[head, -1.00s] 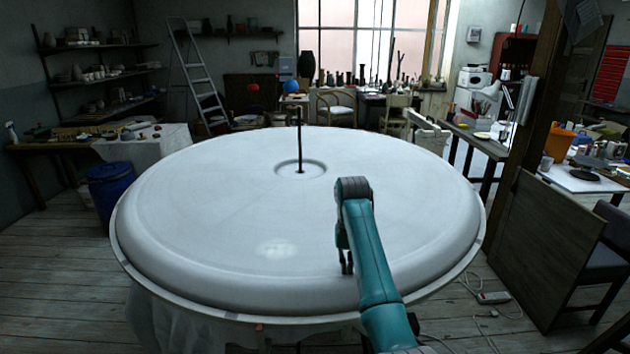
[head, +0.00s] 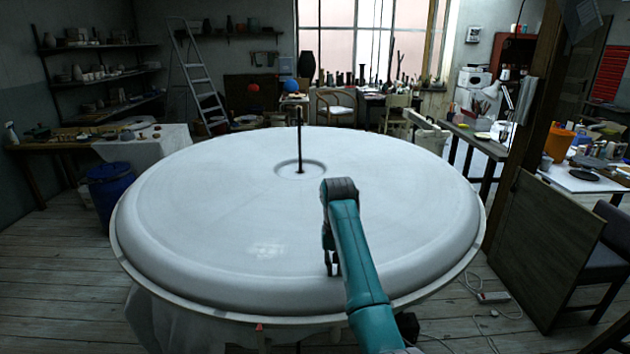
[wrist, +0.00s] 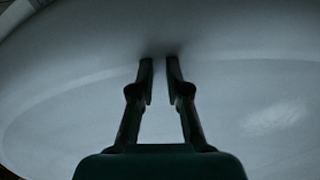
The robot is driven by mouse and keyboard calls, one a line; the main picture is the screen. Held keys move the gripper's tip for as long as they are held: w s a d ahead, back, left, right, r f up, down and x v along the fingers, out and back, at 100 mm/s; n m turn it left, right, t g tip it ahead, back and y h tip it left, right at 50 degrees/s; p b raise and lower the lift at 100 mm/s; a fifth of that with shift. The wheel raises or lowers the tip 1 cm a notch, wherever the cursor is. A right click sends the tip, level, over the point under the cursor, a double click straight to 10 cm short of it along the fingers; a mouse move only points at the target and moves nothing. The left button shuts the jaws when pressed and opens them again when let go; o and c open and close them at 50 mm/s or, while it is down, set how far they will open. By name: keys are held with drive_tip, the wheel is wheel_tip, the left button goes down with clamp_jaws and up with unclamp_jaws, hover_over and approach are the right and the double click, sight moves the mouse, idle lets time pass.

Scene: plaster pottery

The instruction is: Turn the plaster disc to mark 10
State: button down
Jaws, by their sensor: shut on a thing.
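The large white plaster disc (head: 215,235) lies flat on a round stand and fills the middle of the head view. A thin black rod (head: 299,140) rises from the round recess at its centre. My gripper (head: 333,268) points down at the disc's near part, right of its middle line. In the wrist view, the two fingers (wrist: 160,70) are close together against the white plaster (wrist: 240,85), shut on it; the exact contact is dark. A small red pointer (head: 260,327) shows below the front rim. No number marks are readable.
A blue barrel (head: 110,190) stands left of the disc. A wooden post (head: 528,115) and a leaning board (head: 543,245) are at the right, with a cable (head: 490,300) on the floor. Shelves and benches line the back, away from the disc.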

sight(277, 277)
drive_tip(key=shift+s+a+f, duration=0.15)
drive_tip(key=shift+a, duration=0.9)
drive_tip(key=shift+s+a+f, duration=0.1)
drive_tip(key=shift+s+a, duration=0.1)
drive_tip(key=shift+a, duration=0.9)
drive_tip(key=shift+s+a+f, duration=0.15)
drive_tip(key=shift+a, duration=0.9)
drive_tip(key=shift+a, duration=0.1)
drive_tip(key=shift+w+a+r, duration=0.1)
drive_tip(key=shift+a+r, duration=0.1)
drive_tip(key=shift+a, duration=2)
drive_tip(key=shift+w+a+r, duration=0.1)
drive_tip(key=shift+a+r, duration=0.05)
drive_tip(key=shift+a, duration=2)
drive_tip(key=shift+a, duration=0.1)
